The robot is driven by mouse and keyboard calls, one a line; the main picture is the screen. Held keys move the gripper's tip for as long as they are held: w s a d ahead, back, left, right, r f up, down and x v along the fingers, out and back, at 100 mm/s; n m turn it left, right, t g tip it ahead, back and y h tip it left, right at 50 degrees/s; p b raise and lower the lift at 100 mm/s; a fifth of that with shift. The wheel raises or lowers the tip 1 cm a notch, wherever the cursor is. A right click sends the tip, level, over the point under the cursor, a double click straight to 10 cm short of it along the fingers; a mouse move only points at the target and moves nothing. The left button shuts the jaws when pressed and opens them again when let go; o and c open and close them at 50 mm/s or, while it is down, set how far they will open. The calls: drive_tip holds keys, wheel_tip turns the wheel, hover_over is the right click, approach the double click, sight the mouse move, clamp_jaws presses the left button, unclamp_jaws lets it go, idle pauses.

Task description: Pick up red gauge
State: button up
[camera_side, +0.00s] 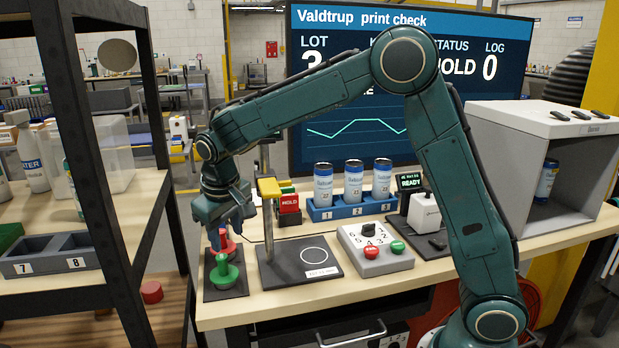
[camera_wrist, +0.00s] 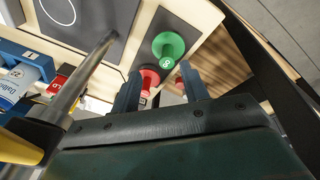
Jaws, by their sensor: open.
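The red gauge (camera_side: 229,247) stands upright on a dark pad (camera_side: 240,290) at the front left of the bench, behind the green gauge (camera_side: 222,270). My gripper (camera_side: 225,238) is above the red gauge with its fingers pointing down; they partly hide its top in the side view. In the wrist view my gripper (camera_wrist: 160,76) is open, and the red gauge (camera_wrist: 148,79) shows between the fingers, nearer the left one. The green gauge (camera_wrist: 168,45) lies just beyond the fingertips. Whether a finger touches the red gauge, I cannot tell.
A stand with a yellow top (camera_side: 268,187) rises close to the right of my gripper. Cans stand in a blue rack (camera_side: 330,213) behind. A control box (camera_side: 380,262) with red and green buttons sits to the right. A black shelf frame (camera_side: 95,150) stands at the left.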

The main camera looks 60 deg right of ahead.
sight(222, 232)
drive_tip(key=w+d+r+m+t, duration=0.2)
drive_tip(key=w+d+r+m, duration=0.1)
drive_tip(key=w+d+m, duration=0.25)
drive_tip(key=shift+w+x, duration=0.15)
drive_tip(key=shift+x, duration=2)
drive_tip(key=shift+w+x, duration=0.15)
drive_tip(key=shift+x, duration=1.95)
drive_tip(key=shift+x, duration=2.45)
drive_tip(key=shift+d, duration=0.15)
drive_tip(key=shift+c, duration=0.5)
clamp_jaws()
drive_tip(key=shift+r, duration=0.15)
